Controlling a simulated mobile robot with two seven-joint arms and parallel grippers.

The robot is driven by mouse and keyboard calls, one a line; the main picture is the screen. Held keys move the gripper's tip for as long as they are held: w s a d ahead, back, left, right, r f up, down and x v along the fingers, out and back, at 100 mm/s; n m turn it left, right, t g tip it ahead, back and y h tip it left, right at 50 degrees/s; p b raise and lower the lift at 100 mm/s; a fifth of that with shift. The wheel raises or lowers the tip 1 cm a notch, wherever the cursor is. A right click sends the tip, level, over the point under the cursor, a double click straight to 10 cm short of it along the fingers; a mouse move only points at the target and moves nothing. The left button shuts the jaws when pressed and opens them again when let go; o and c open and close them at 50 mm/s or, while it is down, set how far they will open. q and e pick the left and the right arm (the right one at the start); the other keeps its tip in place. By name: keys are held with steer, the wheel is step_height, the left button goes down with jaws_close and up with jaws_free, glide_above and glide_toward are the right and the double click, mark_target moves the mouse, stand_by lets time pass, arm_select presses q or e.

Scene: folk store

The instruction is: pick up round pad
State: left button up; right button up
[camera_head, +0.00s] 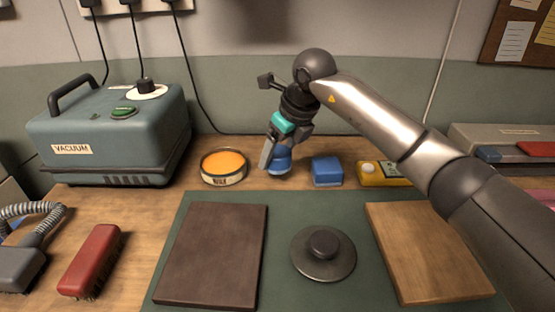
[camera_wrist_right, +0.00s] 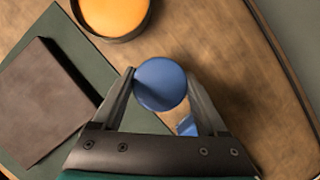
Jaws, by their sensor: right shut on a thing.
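The round pad (camera_wrist_right: 160,84) is blue and disc-shaped. In the right wrist view it sits between the two fingertips of my right gripper (camera_wrist_right: 158,92), which is shut on it. In the head view the blue pad (camera_head: 280,160) shows partly behind the fingers of my right gripper (camera_head: 275,155), low over the wooden table, between the wax tin and a blue block. I cannot tell whether it touches the table. My left gripper is not in view.
The wax tin (camera_head: 224,177) is left of the gripper, the blue block (camera_head: 327,171) and a yellow box (camera_head: 384,174) right. A green mat (camera_head: 285,210) holds a dark board (camera_head: 213,255), a round knobbed disc (camera_head: 323,265) and a wooden board (camera_head: 428,252). A vacuum unit (camera_head: 110,140) stands left.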

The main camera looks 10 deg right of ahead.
mark_target(277, 151)
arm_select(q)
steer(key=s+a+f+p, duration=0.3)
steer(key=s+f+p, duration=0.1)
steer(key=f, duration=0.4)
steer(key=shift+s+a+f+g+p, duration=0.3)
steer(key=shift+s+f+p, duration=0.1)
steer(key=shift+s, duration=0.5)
arm_select(e)
step_height(277, 151, up, 17)
steer(key=shift+f, duration=0.2)
